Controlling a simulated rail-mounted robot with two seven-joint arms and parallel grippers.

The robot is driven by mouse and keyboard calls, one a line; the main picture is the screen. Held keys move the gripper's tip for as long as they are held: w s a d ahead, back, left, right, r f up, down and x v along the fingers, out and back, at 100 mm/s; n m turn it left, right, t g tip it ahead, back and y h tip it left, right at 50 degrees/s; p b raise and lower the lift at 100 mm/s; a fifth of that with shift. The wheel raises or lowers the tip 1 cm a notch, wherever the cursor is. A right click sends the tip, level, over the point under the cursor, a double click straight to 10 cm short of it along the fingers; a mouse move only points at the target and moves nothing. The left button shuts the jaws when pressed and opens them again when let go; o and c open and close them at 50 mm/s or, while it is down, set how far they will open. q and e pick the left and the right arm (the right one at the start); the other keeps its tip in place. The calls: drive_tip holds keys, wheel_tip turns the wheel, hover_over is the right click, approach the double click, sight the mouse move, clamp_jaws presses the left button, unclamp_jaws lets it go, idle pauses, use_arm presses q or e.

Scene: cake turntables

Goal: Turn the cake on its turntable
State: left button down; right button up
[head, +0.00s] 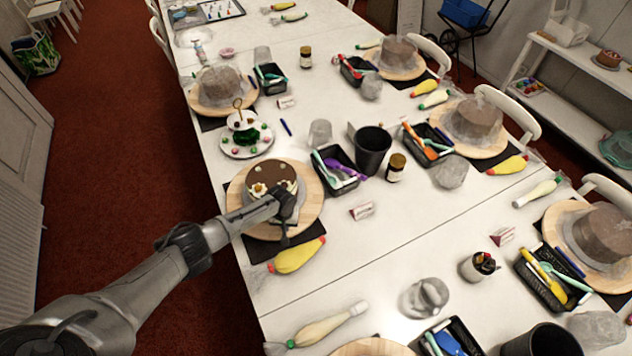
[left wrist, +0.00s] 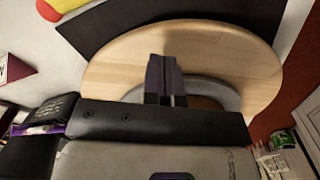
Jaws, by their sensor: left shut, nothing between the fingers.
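The chocolate cake (head: 271,176) with cream and flower decorations sits on a round wooden turntable (head: 310,208) near the left edge of the table. My left gripper (head: 283,235) reaches over the near side of the turntable, its fingers pointing down beside the cake. In the left wrist view the left gripper (left wrist: 165,78) is shut and empty, over the turntable's wooden top (left wrist: 225,62). A grey rim around the cake base (left wrist: 222,92) shows behind the fingers. The picture does not settle whether the fingers touch the turntable. My right gripper is not in view.
A yellow piping bag (head: 297,256) lies close to the turntable's near edge. A black tray with tools (head: 338,171) and a black cup (head: 372,150) stand to its right. A tiered sweets stand (head: 246,140) is behind it.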

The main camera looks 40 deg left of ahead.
use_arm(q)
drive_tip(key=s+p, duration=0.1)
drive_tip(key=s+a, duration=0.1)
drive_tip(key=s, duration=0.1)
drive_tip(key=s+a+p, duration=0.1)
drive_tip(key=shift+s+a+r+p, duration=0.2)
drive_tip(key=shift+s+a+p, duration=0.05)
drive_tip(key=shift+p, duration=0.05)
drive_tip(key=shift+s+a+f, duration=0.15)
drive_tip(key=shift+s+a, duration=0.15)
drive_tip(key=shift+s, duration=0.1)
drive_tip(key=a, duration=0.3)
drive_tip(key=s+a+b, duration=0.1)
drive_tip(key=a, duration=0.2)
drive_tip(key=s+a, duration=0.1)
drive_tip(key=a, duration=0.1)
drive_tip(key=shift+a+f+b, duration=0.1)
drive_tip(key=shift+a+b, duration=0.2)
drive_tip(key=shift+a, duration=0.1)
drive_tip(key=shift+s+a, duration=0.2)
drive_tip(key=shift+a, duration=0.15)
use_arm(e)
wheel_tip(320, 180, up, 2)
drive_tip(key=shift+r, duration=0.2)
use_arm(q)
drive_tip(key=shift+f, duration=0.15)
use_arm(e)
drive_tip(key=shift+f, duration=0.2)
